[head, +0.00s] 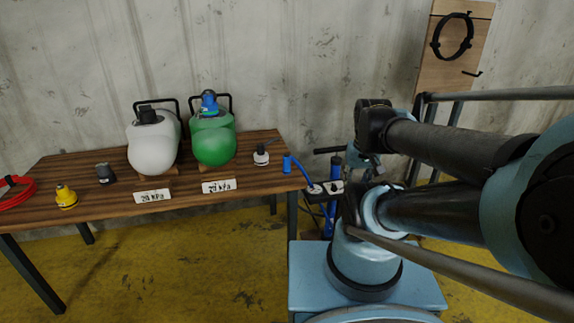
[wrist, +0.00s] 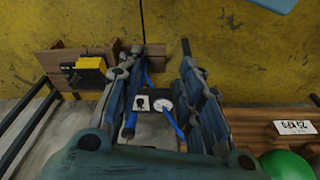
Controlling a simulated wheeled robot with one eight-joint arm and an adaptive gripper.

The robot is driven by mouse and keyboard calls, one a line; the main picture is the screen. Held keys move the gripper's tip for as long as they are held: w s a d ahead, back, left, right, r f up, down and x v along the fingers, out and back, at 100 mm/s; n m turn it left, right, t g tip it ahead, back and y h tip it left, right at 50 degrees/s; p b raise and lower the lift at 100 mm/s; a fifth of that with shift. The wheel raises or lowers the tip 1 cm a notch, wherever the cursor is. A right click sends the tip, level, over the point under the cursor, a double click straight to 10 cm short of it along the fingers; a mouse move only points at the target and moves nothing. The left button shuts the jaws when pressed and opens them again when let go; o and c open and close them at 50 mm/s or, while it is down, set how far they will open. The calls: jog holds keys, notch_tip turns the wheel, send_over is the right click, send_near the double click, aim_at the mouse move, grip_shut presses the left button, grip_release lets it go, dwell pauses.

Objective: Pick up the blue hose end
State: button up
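The blue hose end (head: 287,164) stands at the right edge of the wooden table in the head view. Its blue hose (head: 300,175) runs right to a pump with round gauges (head: 321,188) beside the table. In the wrist view the gauge (wrist: 162,105) and part of the blue hose (wrist: 174,122) show between my fingers; I cannot make out the hose end there, and the right finger may hide it. My gripper (wrist: 163,55) is open, with its fingers wide apart and nothing held. In the head view it is right of the hose end and partly hidden by my arm.
A white tank (head: 153,148) and a green tank (head: 214,145) stand on the table (head: 100,208). Yellow (head: 66,197), dark grey (head: 105,173) and white (head: 261,155) fittings and a red hose (head: 16,192) lie around them. Metal rails (head: 500,94) are at the right.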

jog(key=shift+o, duration=2.6)
jog(key=shift+s+a+r+n, duration=0.15)
jog(key=shift+r+n, duration=0.15)
jog(key=shift+r, duration=0.4)
jog(key=w+a+r+n+g, duration=0.1)
jog(key=w+a+r+n, duration=0.35)
jog(key=w, duration=0.35)
jog(key=w+a+r+n, duration=0.3)
jog(key=w+r+n, duration=0.15)
jog(key=w, duration=0.35)
jog(key=n+g, duration=0.1)
jog(key=n, duration=0.9)
send_over(287, 163)
jog(key=w, duration=0.2)
notch_tip(287, 163, down, 5)
notch_tip(287, 163, down, 11)
jog(key=shift+w, duration=0.1)
jog(key=shift+s+f, duration=0.15)
jog(key=shift+f, duration=1.25)
jog(key=shift+s+f, duration=0.1)
jog(key=shift+f, duration=1.3)
